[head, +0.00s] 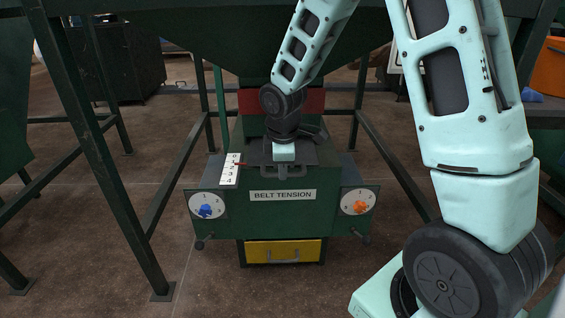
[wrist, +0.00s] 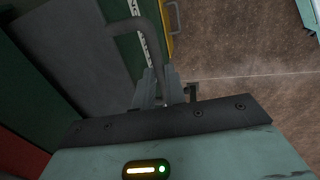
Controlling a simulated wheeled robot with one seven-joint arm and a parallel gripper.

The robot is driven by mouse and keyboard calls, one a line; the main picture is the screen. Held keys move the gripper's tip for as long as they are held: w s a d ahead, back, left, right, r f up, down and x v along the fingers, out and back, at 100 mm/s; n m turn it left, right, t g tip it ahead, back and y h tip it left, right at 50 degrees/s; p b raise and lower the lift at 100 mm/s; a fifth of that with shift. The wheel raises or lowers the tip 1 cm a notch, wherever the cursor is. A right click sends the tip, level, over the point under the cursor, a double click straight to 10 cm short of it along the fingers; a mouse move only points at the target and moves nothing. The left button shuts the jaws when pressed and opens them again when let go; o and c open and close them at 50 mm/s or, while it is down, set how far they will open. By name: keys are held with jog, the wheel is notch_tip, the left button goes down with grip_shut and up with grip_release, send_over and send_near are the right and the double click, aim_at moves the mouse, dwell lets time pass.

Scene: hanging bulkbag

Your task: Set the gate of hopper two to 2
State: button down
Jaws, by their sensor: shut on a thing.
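The hopper gate is a dark plate (head: 318,152) on top of a green box under the hopper (head: 235,40). A white number scale (head: 229,172) stands at its left, with 4 at the bottom. A red pointer (head: 241,164) lies beside the scale's upper middle; I cannot tell its exact number. My gripper (head: 284,163) is over the gate's grey handle, pointing down. In the wrist view my gripper (wrist: 166,92) is shut on the grey handle (wrist: 148,28).
The box front carries a BELT TENSION label (head: 282,195), a blue knob (head: 205,211) at left and an orange knob (head: 360,207) at right. A yellow drawer (head: 262,252) is below. Green frame legs (head: 105,150) stand around the box. The floor in front is clear.

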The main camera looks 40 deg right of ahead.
jog(key=c, duration=1.5)
grip_release()
jog(key=shift+o, duration=0.2)
notch_tip(320, 180, up, 17)
jog(key=s+a+p, duration=0.2)
jog(key=p, duration=0.6)
jog(key=shift+s, duration=0.35)
